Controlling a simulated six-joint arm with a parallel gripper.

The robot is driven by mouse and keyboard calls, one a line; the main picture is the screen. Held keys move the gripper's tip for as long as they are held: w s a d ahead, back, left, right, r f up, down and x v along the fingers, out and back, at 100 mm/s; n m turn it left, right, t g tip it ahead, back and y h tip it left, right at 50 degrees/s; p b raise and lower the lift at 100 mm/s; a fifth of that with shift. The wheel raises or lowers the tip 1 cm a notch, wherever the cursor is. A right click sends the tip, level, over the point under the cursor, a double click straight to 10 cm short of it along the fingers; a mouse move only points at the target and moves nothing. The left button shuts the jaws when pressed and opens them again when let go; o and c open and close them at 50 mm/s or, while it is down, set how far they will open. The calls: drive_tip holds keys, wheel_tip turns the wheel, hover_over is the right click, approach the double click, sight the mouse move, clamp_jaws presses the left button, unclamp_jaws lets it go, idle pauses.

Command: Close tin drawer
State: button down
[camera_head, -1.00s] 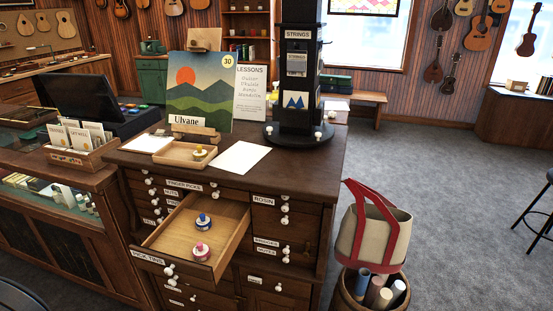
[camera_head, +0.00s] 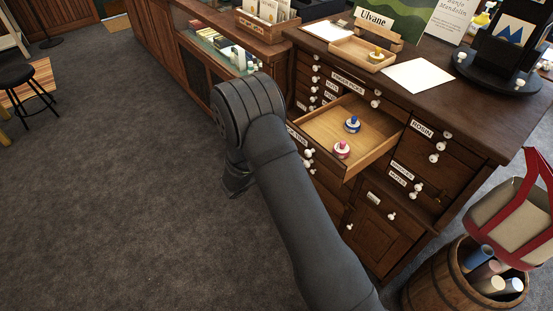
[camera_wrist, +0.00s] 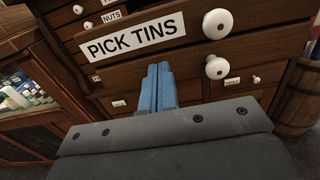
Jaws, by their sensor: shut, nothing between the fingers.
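The tin drawer (camera_head: 375,124) stands pulled out of the dark wooden cabinet. Two small tins sit in it: one white and blue with a blue top (camera_head: 352,124), one with a pink top (camera_head: 342,149). In the wrist view its front bears a PICK TINS label (camera_wrist: 133,35), with white knobs (camera_wrist: 217,23) to the right. My gripper (camera_wrist: 157,70) has its blue fingers together and empty, pointing at the front just below the label. I cannot tell whether they touch it. In the head view my arm hides the fingers and part of the drawer front.
A tray (camera_head: 364,53) with another small tin and a paper sheet (camera_head: 418,75) lie on the cabinet top. A barrel (camera_head: 447,279) with rolled papers and a red-trimmed bag stand at the right.

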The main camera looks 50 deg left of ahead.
sight(327, 130)
drive_tip(key=shift+w, duration=0.7)
drive_tip(key=w, duration=3)
drive_tip(key=shift+w+r, duration=0.15)
drive_tip(key=shift+w, duration=0.25)
drive_tip(key=s, duration=1.4)
drive_tip(key=shift+s, duration=0.35)
